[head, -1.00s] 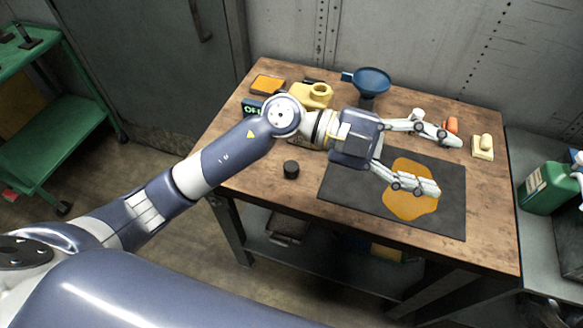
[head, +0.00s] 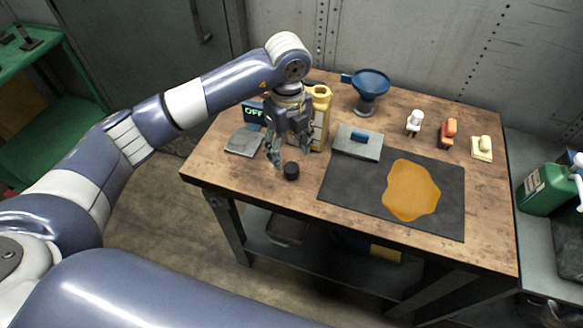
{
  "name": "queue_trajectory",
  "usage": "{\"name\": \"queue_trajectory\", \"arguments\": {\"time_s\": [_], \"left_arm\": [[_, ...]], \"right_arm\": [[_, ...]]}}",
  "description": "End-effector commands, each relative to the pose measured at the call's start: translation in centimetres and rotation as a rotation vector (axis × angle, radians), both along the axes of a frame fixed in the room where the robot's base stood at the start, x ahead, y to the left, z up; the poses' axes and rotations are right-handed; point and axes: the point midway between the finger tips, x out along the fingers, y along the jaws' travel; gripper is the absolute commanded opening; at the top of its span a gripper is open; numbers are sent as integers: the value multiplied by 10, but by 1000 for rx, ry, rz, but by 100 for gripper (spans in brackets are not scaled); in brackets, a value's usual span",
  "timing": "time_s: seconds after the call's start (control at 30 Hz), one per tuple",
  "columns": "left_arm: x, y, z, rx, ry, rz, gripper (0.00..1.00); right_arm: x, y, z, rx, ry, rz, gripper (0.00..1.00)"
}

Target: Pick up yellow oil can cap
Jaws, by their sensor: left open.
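A small round black cap (head: 291,172) lies on the wooden table near its front left. The yellow oil can (head: 321,100) stands just behind it, partly hidden by my left gripper. My left gripper (head: 291,158) points down with its fingers open, just behind and above the cap, one finger to each side. I cannot tell whether a fingertip touches the cap. My right gripper is not in view.
A grey scale (head: 243,141) with an OFF display is left of my gripper. A dark mat (head: 345,188) bears an orange spill (head: 411,190).

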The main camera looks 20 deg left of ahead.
Motion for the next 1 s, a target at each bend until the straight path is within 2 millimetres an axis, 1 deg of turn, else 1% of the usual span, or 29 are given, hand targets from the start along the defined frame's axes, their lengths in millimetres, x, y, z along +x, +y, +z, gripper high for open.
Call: {"name": "queue_trajectory", "arguments": {"time_s": [0.1, 0.27, 0.43, 0.5, 0.6, 0.7, 0.87, 0.97, 1.0], "left_arm": [[0, 0, -14, -2, 1, 0, 56], [0, -2, -25, -2, 1, -2, 56], [0, -7, -48, -2, 4, -1, 56], [1, -7, -59, -2, 3, -1, 56], [1, -7, -69, -4, 0, -2, 56], [2, -7, -72, -3, -2, -2, 56], [2, -7, -73, -3, -2, -2, 56], [2, -7, -73, -3, -1, -3, 36], [2, -7, -72, -3, -1, -3, 27]], "right_arm": [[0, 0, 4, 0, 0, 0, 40], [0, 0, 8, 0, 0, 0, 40], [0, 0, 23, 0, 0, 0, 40], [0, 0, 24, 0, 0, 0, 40], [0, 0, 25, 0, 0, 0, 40], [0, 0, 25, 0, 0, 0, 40], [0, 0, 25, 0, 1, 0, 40], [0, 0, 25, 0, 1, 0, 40], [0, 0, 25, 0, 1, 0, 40]]}}
